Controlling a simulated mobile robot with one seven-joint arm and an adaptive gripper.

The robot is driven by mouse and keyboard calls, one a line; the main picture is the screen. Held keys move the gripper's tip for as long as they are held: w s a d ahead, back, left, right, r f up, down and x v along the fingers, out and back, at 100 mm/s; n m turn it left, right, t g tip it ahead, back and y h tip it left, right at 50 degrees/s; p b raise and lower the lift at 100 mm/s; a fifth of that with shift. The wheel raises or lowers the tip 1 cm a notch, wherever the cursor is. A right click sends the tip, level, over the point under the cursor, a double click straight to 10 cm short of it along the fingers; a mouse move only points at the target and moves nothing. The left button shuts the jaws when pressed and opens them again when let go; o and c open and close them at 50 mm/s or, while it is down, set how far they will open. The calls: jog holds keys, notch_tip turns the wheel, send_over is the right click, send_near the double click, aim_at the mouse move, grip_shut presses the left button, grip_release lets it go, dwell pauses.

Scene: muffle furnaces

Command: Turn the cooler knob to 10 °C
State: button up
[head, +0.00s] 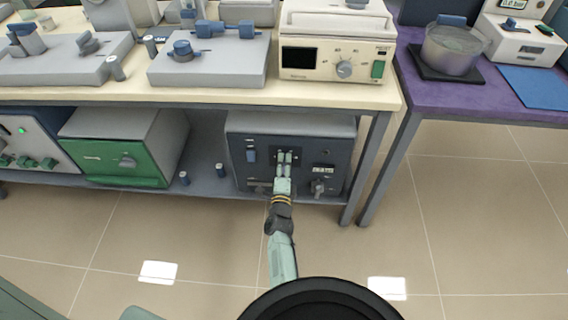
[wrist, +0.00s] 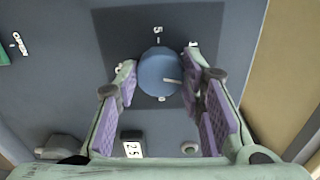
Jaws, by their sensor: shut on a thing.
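The cooler (head: 290,128) is a dark-fronted box on the low shelf under the cream-topped bench. My gripper (head: 283,158) reaches its upper front panel and hides the knob in the head view. In the wrist view my gripper (wrist: 160,74) is shut on the round blue knob (wrist: 158,72), with purple pads on either side. A white line on the knob points right and slightly down in that view. A mark like 5 shows above the knob; other marks are partly covered by the fingers. A small display (wrist: 132,149) seems to read 25.
A blue switch (head: 251,155) and a grey knob (head: 318,187) are on the same front. A green-fronted furnace (head: 115,160) stands to the left, and small cylinders (head: 220,170) stand between. A bench leg (head: 366,165) is close on the right. The floor in front is clear.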

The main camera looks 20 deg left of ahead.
jog(key=n+p, duration=0.1)
jog(key=n, duration=0.3)
jog(key=shift+w+r+n, duration=0.1)
jog(key=shift+r+n, duration=0.05)
jog(key=shift+n, duration=0.15)
jog(key=shift+n+p, duration=0.6)
jog(key=shift+n, duration=1.3)
jog(key=o, duration=1.1)
jog(key=shift+o, duration=0.2)
jog(key=shift+f, duration=0.2)
jog(key=v, duration=0.7)
jog(key=shift+s, duration=0.35)
